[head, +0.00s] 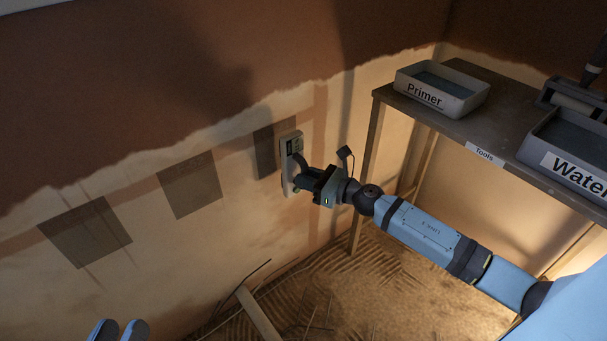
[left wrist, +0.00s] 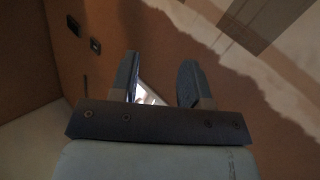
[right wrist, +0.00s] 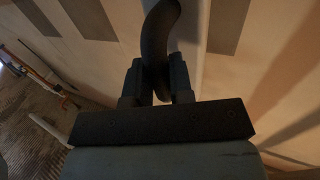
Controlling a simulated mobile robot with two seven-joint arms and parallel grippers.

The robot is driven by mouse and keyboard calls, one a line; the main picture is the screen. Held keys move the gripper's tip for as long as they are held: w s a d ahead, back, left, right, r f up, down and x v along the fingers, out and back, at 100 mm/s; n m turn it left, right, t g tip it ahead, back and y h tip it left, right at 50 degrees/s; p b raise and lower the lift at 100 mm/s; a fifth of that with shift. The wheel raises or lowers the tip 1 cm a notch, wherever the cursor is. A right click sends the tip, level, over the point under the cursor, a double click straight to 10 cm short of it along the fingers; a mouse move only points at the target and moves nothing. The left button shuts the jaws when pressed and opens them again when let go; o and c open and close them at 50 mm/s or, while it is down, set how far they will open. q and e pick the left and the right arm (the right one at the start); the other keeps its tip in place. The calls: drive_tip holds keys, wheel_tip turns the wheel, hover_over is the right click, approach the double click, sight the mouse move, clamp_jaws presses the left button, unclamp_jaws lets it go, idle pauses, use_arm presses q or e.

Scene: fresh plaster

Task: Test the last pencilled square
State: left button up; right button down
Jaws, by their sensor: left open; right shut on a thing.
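Three dark squares show on the pale wall band in the head view: a left one (head: 85,232), a middle one (head: 190,185) and a right one (head: 268,150). My left gripper (head: 120,329) is open and empty at the bottom left, away from the wall squares.
A shelf table (head: 450,122) labelled Tools stands at the right. A wooden strip (head: 258,315) and thin sticks lie on the rough floor covering below the wall.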

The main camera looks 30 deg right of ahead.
sight(306, 173)
use_arm(q)
wheel_tip(306, 173, up, 9)
drive_tip(key=t+p, duration=0.3)
drive_tip(key=p, duration=0.4)
use_arm(e)
drive_tip(key=shift+s+d+r+g+h, duration=0.15)
drive_tip(key=shift+s+r+g+h, duration=0.25)
drive_tip(key=shift+r, duration=0.45)
drive_tip(key=s+r+g+p, duration=0.1)
drive_tip(key=p, duration=0.3)
drive_tip(key=shift+m+p, duration=0.35)
drive_tip(key=shift+m, duration=0.05)
use_arm(q)
drive_tip(key=s+a+f+n+g+y+p, duration=0.1)
drive_tip(key=s+a+f+g+y+p, duration=0.2)
drive_tip(key=p, duration=1.3)
drive_tip(key=a+f+g+y, duration=0.2)
drive_tip(key=a+f+g, duration=0.2)
drive_tip(key=shift+s+a+f+n+y+p, duration=0.25)
drive_tip(key=shift+a+f+n+y+p, duration=0.05)
drive_tip(key=shift+a+f+y+p, duration=0.1)
use_arm(e)
drive_tip(key=s+r+g, duration=0.1)
drive_tip(key=s+r+m+g+h, duration=0.1)
drive_tip(key=s+g, duration=0.1)
drive_tip(key=shift+d+r, duration=0.15)
drive_tip(key=shift+d, duration=0.05)
use_arm(q)
drive_tip(key=shift+d, duration=0.1)
